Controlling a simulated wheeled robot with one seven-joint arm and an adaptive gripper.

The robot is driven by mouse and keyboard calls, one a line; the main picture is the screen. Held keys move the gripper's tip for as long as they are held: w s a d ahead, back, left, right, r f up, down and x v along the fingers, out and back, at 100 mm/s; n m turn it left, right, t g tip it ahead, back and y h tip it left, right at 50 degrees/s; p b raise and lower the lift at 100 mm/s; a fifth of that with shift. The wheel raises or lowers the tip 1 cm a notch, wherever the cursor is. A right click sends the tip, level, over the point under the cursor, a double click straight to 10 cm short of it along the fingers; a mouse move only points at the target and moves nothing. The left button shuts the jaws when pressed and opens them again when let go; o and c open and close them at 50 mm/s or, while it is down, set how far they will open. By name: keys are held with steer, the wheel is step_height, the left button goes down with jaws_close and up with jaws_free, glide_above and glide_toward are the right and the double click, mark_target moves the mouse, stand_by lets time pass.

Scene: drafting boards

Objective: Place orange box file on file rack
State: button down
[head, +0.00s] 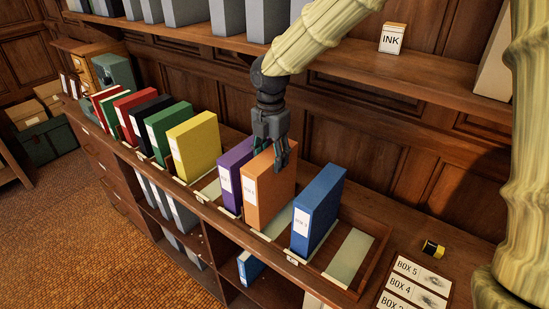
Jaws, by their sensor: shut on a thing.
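The orange box file (268,190) stands upright in the file rack (357,290) on the wooden counter, between the purple file (232,172) and the blue file (320,207). My gripper (284,160) reaches down from above and is shut on the top of the orange box file. The file's white label faces the front. Its lower edge is at the rack; I cannot tell whether it rests fully on the base.
Yellow (194,148), green, black and red files stand to the left in the rack. A pale empty slot (348,256) lies right of the blue file. Box cards (412,285) and a small yellow-black roll (433,249) lie at right. A shelf with an INK box (392,38) runs above.

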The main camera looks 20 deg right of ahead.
steer(key=shift+w+d, duration=0.25)
steer(key=shift+w, duration=0.15)
steer(key=shift+w+d, duration=0.1)
steer(key=shift+w+d+p, duration=0.15)
steer(key=shift+w+p, duration=0.05)
steer(key=shift+p, duration=0.1)
steer(key=shift+w+d+f, duration=0.1)
steer(key=shift+w+d, duration=0.05)
steer(key=shift+f+p, duration=0.85)
steer(key=shift+f, duration=1)
steer(key=c, duration=0.7)
jaws_free()
